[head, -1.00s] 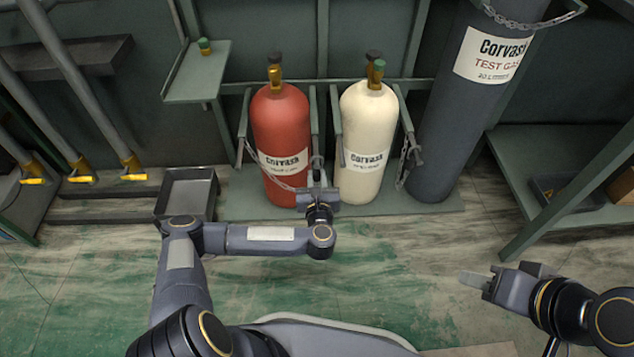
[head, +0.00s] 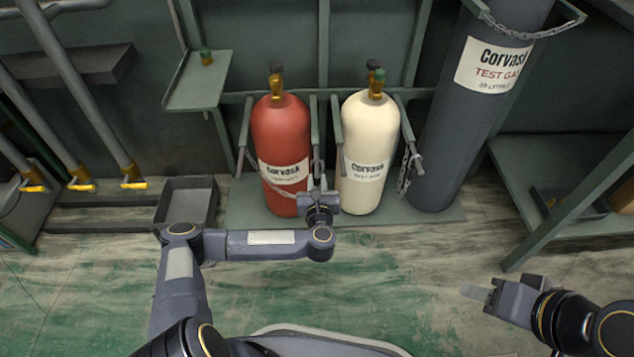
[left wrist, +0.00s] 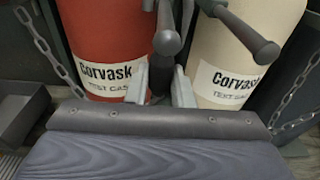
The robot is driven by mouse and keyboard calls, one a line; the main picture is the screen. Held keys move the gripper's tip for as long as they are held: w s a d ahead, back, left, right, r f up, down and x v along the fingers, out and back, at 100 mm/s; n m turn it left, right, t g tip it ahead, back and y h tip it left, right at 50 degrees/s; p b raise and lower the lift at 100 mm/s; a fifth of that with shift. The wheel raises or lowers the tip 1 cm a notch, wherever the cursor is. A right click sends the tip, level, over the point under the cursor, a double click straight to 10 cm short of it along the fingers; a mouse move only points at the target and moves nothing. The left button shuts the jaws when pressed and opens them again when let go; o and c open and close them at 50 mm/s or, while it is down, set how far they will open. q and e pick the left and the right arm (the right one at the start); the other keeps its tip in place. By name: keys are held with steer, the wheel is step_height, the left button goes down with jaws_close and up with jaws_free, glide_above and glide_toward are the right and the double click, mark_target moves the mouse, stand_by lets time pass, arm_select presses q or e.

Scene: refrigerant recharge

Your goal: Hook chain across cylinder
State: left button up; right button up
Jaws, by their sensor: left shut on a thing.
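A red cylinder (head: 281,135) and a cream cylinder (head: 370,130) stand upright side by side in a green rack. A chain (head: 262,180) runs from the rack's left arm low across the front of the red cylinder to my left gripper (head: 318,190). It also shows in the left wrist view (left wrist: 45,45), dropping behind my gripper. My left gripper is shut on the chain's end, between the cylinders; a dark piece shows between its fingertips (left wrist: 160,85), just below a round-ended peg (left wrist: 167,42). My right gripper (head: 485,293) is over the floor at right, away from the rack; its jaw gap is unclear.
Another chain (head: 405,175) hangs at the cream cylinder's right side. A tall grey cylinder (head: 470,120) with its own chain stands right of it. A shelf frame (head: 560,215) is at the right, a tray (head: 186,203) at the left. The floor in front is clear.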

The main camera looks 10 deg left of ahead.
arm_select(q)
steer(key=shift+f, duration=0.15)
steer(key=shift+f+b, duration=0.7)
steer(key=o, duration=1)
steer(key=f+p+v, duration=0.1)
steer(key=p+v, duration=0.1)
steer(key=v, duration=0.6)
steer(key=shift+r+p, duration=0.35)
steer(key=shift+r, duration=0.15)
